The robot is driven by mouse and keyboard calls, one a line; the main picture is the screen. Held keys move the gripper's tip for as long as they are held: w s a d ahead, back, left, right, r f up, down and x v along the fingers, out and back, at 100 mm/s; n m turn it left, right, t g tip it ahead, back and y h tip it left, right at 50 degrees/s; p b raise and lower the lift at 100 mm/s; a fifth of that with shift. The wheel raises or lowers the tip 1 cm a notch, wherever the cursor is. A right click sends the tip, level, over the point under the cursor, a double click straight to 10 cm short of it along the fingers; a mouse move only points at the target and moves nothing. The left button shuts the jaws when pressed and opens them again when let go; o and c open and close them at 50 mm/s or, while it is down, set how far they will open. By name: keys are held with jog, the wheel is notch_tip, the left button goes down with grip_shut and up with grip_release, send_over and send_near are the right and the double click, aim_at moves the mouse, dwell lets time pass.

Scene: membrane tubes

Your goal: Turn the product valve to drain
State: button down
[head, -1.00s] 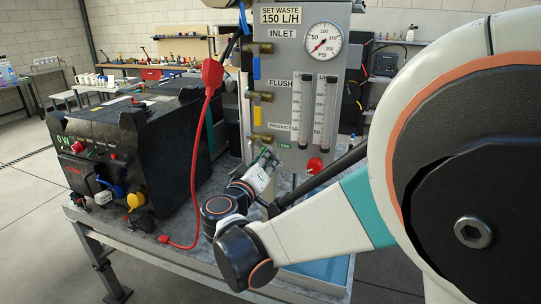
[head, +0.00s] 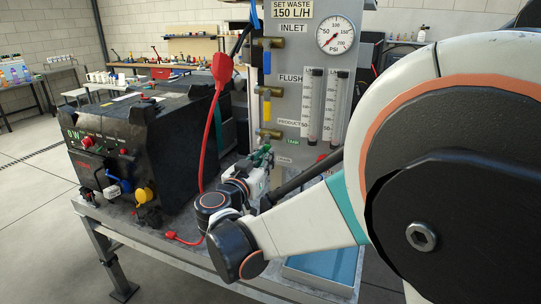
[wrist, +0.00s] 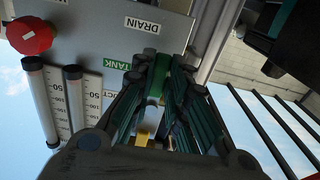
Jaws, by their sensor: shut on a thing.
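The product valve (head: 268,133) is the lowest brass valve on the grey panel. Its green handle (wrist: 157,74) shows in the wrist view between my fingers; its exact angle is hard to tell. My gripper (head: 262,156) is at the valve, shut on the green handle, and hides most of it in the head view. In the wrist view my gripper (wrist: 160,85) has its finger linkages on both sides of the handle. The green TANK label (head: 291,150) and the DRAIN label (head: 284,159) are right of the gripper; DRAIN also shows in the wrist view (wrist: 143,24).
Above are the flush valve with a yellow handle (head: 266,108) and the inlet valve with a blue handle (head: 266,63). Flow tubes (head: 331,105) and a red knob (wrist: 30,35) are beside the gripper. A black unit (head: 140,150) and a red cable (head: 203,130) stand left.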

jog(key=shift+f, duration=0.1)
dwell(0.3)
jog(key=c, duration=1.6)
grip_release()
jog(key=shift+a, duration=0.1)
jog(key=shift+o, duration=0.2)
jog(key=v, duration=0.7)
jog(key=shift+s, duration=0.2)
